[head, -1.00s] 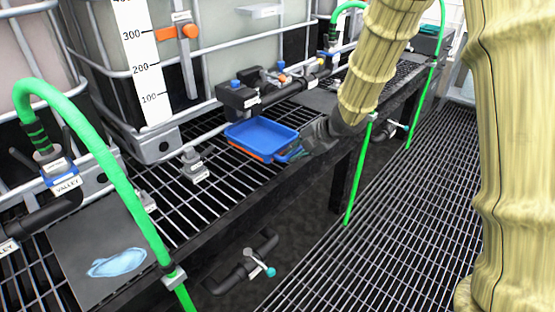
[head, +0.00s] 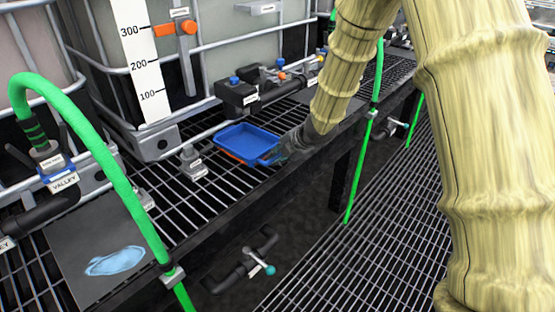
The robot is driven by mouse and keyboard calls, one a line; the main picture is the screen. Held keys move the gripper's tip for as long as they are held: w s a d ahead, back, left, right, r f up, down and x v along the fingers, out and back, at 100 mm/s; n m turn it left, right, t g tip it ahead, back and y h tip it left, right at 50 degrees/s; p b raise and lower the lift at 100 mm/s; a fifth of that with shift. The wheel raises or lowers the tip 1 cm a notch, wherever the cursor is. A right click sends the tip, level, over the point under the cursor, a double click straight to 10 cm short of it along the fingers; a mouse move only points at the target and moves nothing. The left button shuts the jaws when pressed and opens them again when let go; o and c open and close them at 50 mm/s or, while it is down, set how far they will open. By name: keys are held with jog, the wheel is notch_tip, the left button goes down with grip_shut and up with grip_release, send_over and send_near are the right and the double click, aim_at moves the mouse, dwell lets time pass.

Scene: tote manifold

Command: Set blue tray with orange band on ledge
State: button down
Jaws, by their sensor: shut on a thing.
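The blue tray with an orange band (head: 247,141) is in the middle of the head view, at or just above the black grated ledge (head: 216,188). I cannot tell whether it touches the grating. A little of the orange band shows along its lower left side. My gripper (head: 277,155) is at the tray's right front corner and is shut on its edge. The fingertips are small and partly hidden against the tray. My arm comes down from the upper right.
A green hose (head: 103,160) arches at the left over a dark plate with a pale blue patch (head: 115,261). Black valve fittings (head: 237,93) stand behind the tray. Caged tanks with a white scale (head: 140,65) rise at the back. A lower pipe with a teal-tipped valve (head: 257,262) lies below the ledge edge.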

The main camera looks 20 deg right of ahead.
jog(key=shift+w+a+f, duration=0.1)
jog(key=shift+w+f, duration=0.1)
jog(key=shift+f, duration=0.15)
jog(key=c, duration=1.5)
grip_release()
jog(key=p+v, duration=0.2)
jog(key=v, duration=1)
